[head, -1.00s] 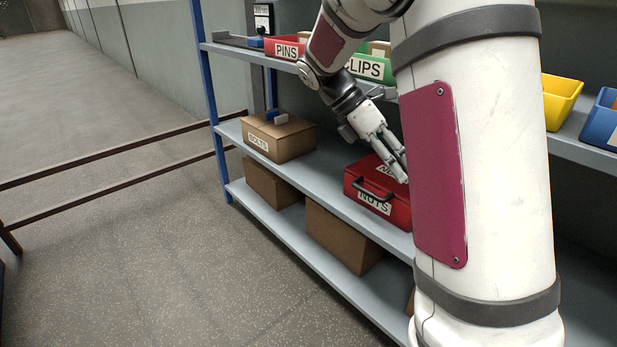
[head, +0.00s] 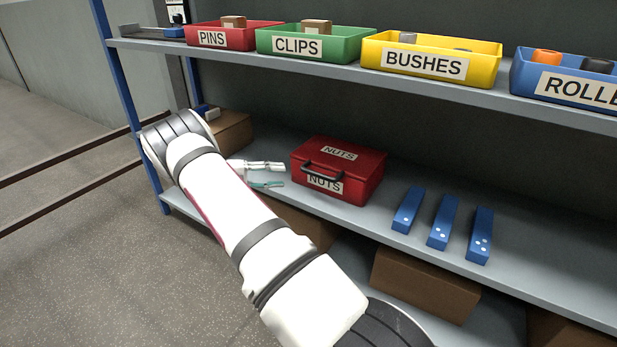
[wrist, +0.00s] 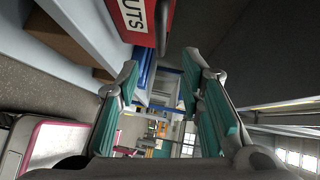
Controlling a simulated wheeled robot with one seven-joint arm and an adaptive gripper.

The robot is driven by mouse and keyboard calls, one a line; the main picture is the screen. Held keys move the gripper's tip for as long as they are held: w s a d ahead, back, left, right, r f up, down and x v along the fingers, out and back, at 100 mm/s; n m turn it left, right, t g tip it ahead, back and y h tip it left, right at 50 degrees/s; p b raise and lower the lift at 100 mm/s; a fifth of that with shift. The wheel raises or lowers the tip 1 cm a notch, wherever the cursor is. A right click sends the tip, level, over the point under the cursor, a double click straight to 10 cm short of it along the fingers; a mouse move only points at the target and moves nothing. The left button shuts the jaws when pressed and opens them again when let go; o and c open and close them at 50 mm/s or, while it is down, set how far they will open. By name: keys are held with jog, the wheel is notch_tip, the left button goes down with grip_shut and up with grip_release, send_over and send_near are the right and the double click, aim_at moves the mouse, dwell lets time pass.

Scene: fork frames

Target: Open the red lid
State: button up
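The red box labelled NUTS stands on the middle shelf in the head view, its red lid (head: 351,155) lying shut on top. A black handle (head: 322,171) is on its front face. My gripper (head: 276,175) is just left of the box at about its height, fingers pointing right toward it, apart from it. In the wrist view the teal-padded fingers (wrist: 163,95) are spread with nothing between them. Part of the red box front (wrist: 133,18) shows at the top edge there, with the handle (wrist: 163,25) beside it.
Three blue bars (head: 438,222) lie on the shelf right of the box. A cardboard box (head: 232,132) is behind my arm at left. The upper shelf (head: 345,73) with coloured bins overhangs the back. Bare shelf lies between the red box and the bars.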

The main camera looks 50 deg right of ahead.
aim_at(315, 175)
jog(key=b+x, duration=0.2)
jog(key=x, duration=1.1)
jog(key=shift+s+d+b, duration=0.15)
jog(key=shift+b, duration=0.15)
grip_shut()
